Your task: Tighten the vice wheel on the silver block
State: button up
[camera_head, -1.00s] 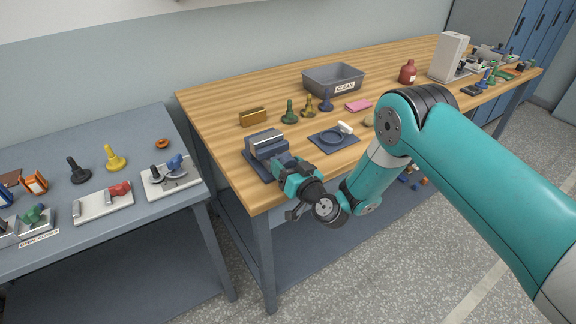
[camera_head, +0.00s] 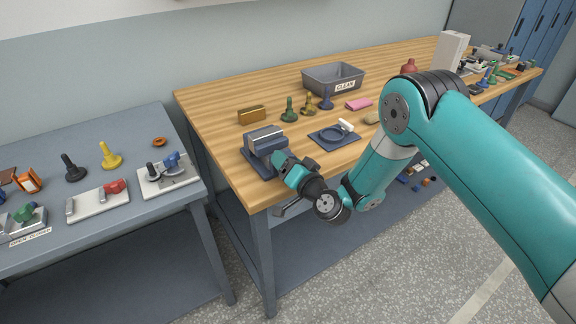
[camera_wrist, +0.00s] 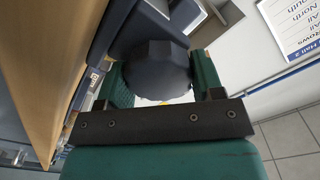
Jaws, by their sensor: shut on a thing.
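The vice (camera_head: 262,160) is a dark blue-grey body near the front left corner of the wooden bench. The silver block (camera_head: 265,134) shows between its jaws at the top. My gripper (camera_head: 283,163) is at the front face of the vice, reaching in from the bench's front edge. In the wrist view the vice wheel (camera_wrist: 153,70) is a dark, many-sided knob, with one green finger on each side of it. The fingers are shut on the wheel. In the head view my gripper hides the wheel.
A brass block (camera_head: 252,116), green and dark pawn-like pieces (camera_head: 289,109), a blue mat (camera_head: 335,136) with a ring and a grey bin (camera_head: 334,76) labelled CLEAN stand behind and right of the vice. A lower grey table (camera_head: 120,215) with fixtures is at the left.

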jog(key=shift+d+m, duration=0.1)
jog(key=shift+m, duration=0.8)
jog(key=o, duration=0.9)
jog(key=shift+f+b, duration=0.1)
jog(key=shift+b, duration=0.35)
